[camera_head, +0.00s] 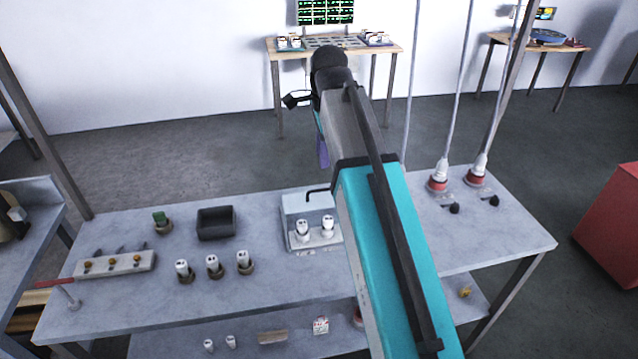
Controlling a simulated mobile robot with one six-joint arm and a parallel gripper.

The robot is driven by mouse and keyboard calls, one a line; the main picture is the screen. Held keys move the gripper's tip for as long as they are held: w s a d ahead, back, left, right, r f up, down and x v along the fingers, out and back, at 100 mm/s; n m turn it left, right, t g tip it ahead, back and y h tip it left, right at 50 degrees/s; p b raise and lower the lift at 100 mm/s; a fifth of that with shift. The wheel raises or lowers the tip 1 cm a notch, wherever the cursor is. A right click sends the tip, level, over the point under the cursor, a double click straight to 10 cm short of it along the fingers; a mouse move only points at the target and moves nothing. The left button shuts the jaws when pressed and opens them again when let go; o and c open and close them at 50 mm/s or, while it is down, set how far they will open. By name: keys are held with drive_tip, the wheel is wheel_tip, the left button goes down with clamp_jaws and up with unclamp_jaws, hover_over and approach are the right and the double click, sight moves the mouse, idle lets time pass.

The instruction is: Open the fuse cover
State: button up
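The fuse cover (296,204) looks like a clear, box-shaped lid on the grey table, left of my teal arm. It appears closed over two white fuses (302,228) standing on a pale base (312,245). A thin black bent handle (318,192) shows at its top, its right end running behind my arm. The right side of the cover is also hidden by my arm. My arm reaches over the table, with its dark wrist end above and beyond the cover. My gripper's fingers are hidden, so I cannot see whether they are open or shut.
Two red-and-white plugs (438,178) with cables stand at the right.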

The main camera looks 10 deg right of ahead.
sight(320, 190)
drive_tip(key=shift+w+f+p, duration=0.4)
drive_tip(key=shift+f, duration=1.65)
drive_tip(key=shift+w+f+p, duration=0.35)
drive_tip(key=shift+f+p, duration=0.1)
drive_tip(key=shift+f, duration=1.65)
drive_tip(key=shift+w+f+p, duration=0.4)
drive_tip(key=shift+f, duration=1.65)
drive_tip(key=shift+c, duration=0.4)
clamp_jaws()
